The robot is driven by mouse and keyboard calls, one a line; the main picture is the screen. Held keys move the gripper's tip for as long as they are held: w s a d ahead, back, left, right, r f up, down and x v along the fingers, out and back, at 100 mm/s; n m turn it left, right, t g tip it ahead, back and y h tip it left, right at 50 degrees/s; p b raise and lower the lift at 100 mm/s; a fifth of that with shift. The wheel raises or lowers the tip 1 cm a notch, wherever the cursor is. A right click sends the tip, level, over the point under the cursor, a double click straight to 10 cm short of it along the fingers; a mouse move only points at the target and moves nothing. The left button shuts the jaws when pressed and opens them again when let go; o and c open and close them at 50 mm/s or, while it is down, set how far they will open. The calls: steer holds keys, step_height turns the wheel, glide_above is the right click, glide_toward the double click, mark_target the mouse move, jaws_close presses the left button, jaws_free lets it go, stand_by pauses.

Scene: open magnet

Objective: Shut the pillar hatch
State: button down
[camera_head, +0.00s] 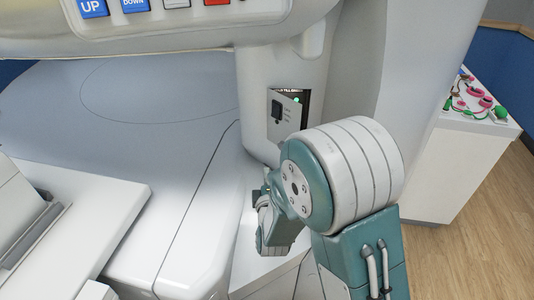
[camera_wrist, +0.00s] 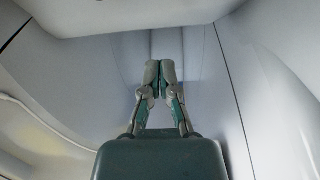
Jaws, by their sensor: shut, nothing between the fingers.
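The pillar hatch (camera_head: 287,112) is a small pale panel with a dark latch on the white pillar (camera_head: 258,72). It stands partly open: a dark gap with a green light shows along its upper right edge. My arm's round joint covers the area just below and right of it in the head view. My wrist hangs below the hatch, apart from it in the picture; my fingers cannot be made out there. In the wrist view my gripper (camera_wrist: 160,74) is shut and empty, its fingertips together before pale, smooth surfaces. The hatch cannot be made out in that view.
A control panel (camera_head: 180,22) with coloured buttons overhangs the pillar at the top. A white padded table (camera_head: 70,215) lies at left. A white cabinet (camera_head: 455,170) with pink and green items stands at right, on wooden floor.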

steer(key=w+d+f+h, duration=0.1)
steer(key=w+d, duration=0.2)
steer(key=w, duration=0.8)
steer(key=shift+h, duration=0.3)
steer(key=shift+f, duration=0.1)
